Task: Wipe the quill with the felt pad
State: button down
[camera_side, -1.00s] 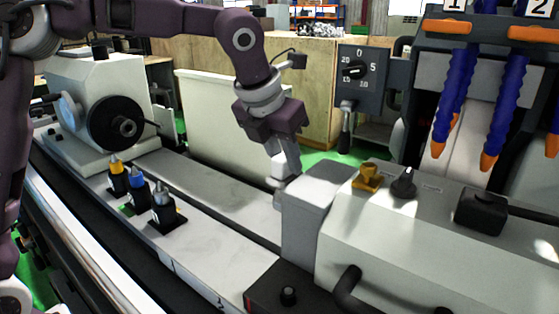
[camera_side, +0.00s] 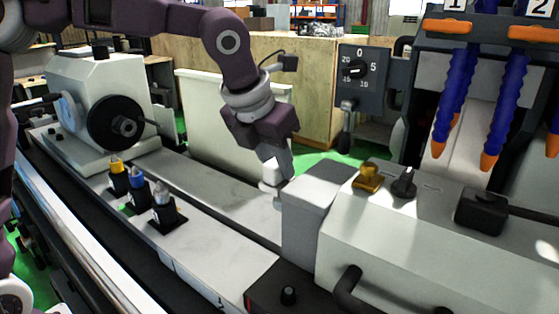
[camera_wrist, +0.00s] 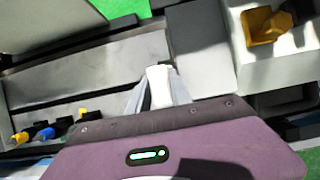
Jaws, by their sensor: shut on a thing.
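My gripper (camera_side: 272,172) points down beside the left face of the grey tailstock block (camera_side: 318,190). It is shut on a small white pad (camera_wrist: 159,78), which I take to be the felt pad. The pad also shows pale between the fingers in the side view (camera_side: 270,168). In the wrist view my gripper (camera_wrist: 158,92) lies left of the tailstock block (camera_wrist: 203,48). I cannot clearly make out the quill; the fingers and pad cover the area by the block's left face. Contact between pad and quill cannot be told.
Three small tools with yellow, blue and grey tips (camera_side: 139,194) stand in dark holders on the bed at left. The workhead with a black disc (camera_side: 116,123) is farther left. A yellow knob (camera_side: 368,178) and black lever (camera_side: 404,183) top the tailstock.

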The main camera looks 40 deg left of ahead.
jog(key=shift+s+f, duration=0.1)
notch_tip(320, 180, up, 8)
jog(key=shift+r, duration=0.1)
dwell(0.3)
jog(key=s+a+f+n+g, duration=0.1)
jog(key=a+f+n+g, duration=0.4)
jog(key=n, duration=1.1)
jog(key=s+a+f+n+g+y, duration=0.1)
jog(key=a+f+n+g, duration=0.3)
jog(key=n, duration=1.2)
jog(key=a+f, duration=0.4)
jog(key=f, duration=0.2)
jog(key=shift+s+a+f+n+g, duration=0.15)
jog(key=shift+a+f+n+g, duration=0.15)
jog(key=shift+a+f+g, duration=0.1)
jog(key=shift+f, duration=0.1)
